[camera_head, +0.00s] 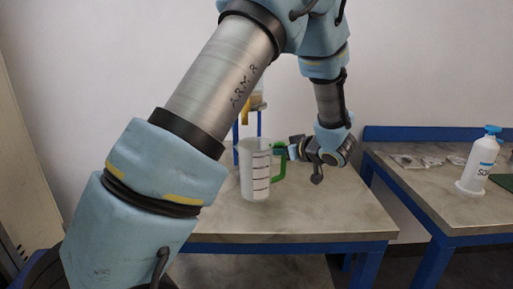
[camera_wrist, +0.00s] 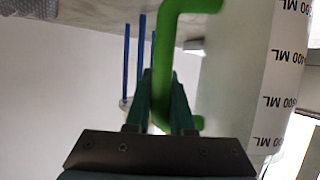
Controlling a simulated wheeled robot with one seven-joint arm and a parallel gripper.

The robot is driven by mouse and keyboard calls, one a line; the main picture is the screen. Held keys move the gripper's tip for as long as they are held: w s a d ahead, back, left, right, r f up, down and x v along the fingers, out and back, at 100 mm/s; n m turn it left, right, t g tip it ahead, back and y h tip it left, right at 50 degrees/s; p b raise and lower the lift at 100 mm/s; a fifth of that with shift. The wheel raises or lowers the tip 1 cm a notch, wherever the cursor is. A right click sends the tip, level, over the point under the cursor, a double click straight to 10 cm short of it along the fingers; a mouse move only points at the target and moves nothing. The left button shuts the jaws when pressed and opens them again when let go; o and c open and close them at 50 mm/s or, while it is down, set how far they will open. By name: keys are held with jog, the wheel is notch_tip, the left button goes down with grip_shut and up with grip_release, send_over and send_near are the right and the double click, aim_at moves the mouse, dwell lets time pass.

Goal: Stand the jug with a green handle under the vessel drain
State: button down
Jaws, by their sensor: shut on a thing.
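The white jug (camera_head: 253,172) with dark level marks and a green handle (camera_head: 278,163) is upright over the table. I cannot tell whether its base touches the tabletop. My gripper (camera_head: 287,151) comes from the right and is shut on the handle. In the wrist view, the gripper's two dark green fingers (camera_wrist: 161,98) are on either side of the green handle (camera_wrist: 164,60), with the jug (camera_wrist: 235,75) to the right. The vessel (camera_head: 257,99) is behind the jug on a blue stand (camera_head: 235,130), partly hidden by my arm. A yellow part shows below it, and its drain is not clear.
The grey table (camera_head: 330,215) has free room right of the jug.

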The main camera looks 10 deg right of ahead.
jog(key=r+p+x, duration=0.2)
jog(key=x, duration=0.8)
jog(key=shift+w+a+p, duration=0.2)
jog(key=shift+w+p, duration=0.1)
jog(key=shift+w, duration=0.2)
jog(key=c, duration=0.8)
grip_release()
jog(key=shift+r, duration=0.1)
jog(key=b+v, duration=0.2)
jog(key=v, duration=1)
jog(key=shift+r, duration=0.1)
